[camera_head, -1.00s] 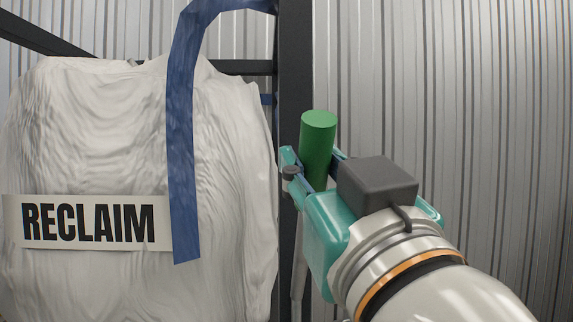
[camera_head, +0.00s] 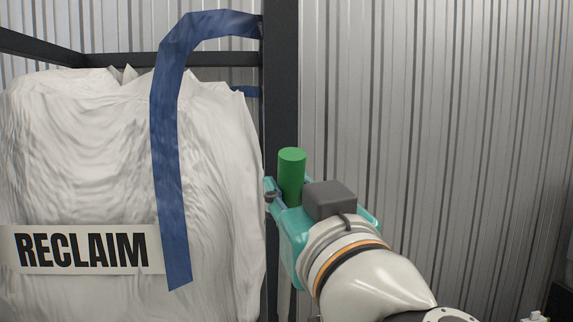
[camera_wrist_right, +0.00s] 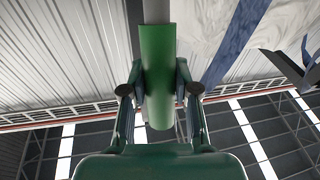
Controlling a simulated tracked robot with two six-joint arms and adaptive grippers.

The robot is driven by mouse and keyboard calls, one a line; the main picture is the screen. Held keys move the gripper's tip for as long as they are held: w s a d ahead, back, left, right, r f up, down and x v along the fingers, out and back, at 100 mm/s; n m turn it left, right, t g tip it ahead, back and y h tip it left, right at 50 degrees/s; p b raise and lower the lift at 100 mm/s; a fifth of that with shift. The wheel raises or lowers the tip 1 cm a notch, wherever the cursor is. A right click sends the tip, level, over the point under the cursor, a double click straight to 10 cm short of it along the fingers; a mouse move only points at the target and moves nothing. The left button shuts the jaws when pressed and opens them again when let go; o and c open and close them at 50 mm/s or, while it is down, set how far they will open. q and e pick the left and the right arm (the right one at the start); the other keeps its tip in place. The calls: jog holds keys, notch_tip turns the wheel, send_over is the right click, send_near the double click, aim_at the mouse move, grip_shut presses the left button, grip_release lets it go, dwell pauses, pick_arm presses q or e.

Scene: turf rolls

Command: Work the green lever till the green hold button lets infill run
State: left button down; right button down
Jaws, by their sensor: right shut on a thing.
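The green lever grip (camera_head: 291,172) stands upright beside the dark frame post in the head view. My right gripper (camera_head: 287,194) is shut around its lower part, with the green top sticking out above the fingers. In the right wrist view the green grip (camera_wrist_right: 157,62) sits on a grey rod (camera_wrist_right: 156,10), between the two fingers of my right gripper (camera_wrist_right: 160,98). The green hold button is not in view. My left gripper is not in view.
A white bulk bag (camera_head: 80,150) marked RECLAIM hangs at left with a blue strap (camera_head: 168,170). A dark post (camera_head: 281,90) stands close left of my right gripper.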

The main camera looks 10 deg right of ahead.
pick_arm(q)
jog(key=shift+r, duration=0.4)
pick_arm(e)
jog(key=shift+w+r+m+g+h, duration=0.1)
jog(key=shift+w+r+g, duration=0.3)
jog(key=shift+w, duration=0.65)
jog(key=shift+w+r+m+g+h, duration=0.15)
jog(key=shift+w+g, duration=0.45)
jog(key=shift+w, duration=0.45)
jog(key=shift+w+r+m+g+h, duration=0.1)
jog(key=shift+w+r+g, duration=0.3)
jog(key=shift+w, duration=0.65)
jog(key=shift+f, duration=0.15)
jog(key=c, duration=0.8)
grip_release()
jog(key=shift+c, duration=0.2)
jog(key=shift+s, duration=0.15)
jog(key=v, duration=1.1)
jog(key=shift+s, duration=0.3)
jog(key=shift+d, duration=0.15)
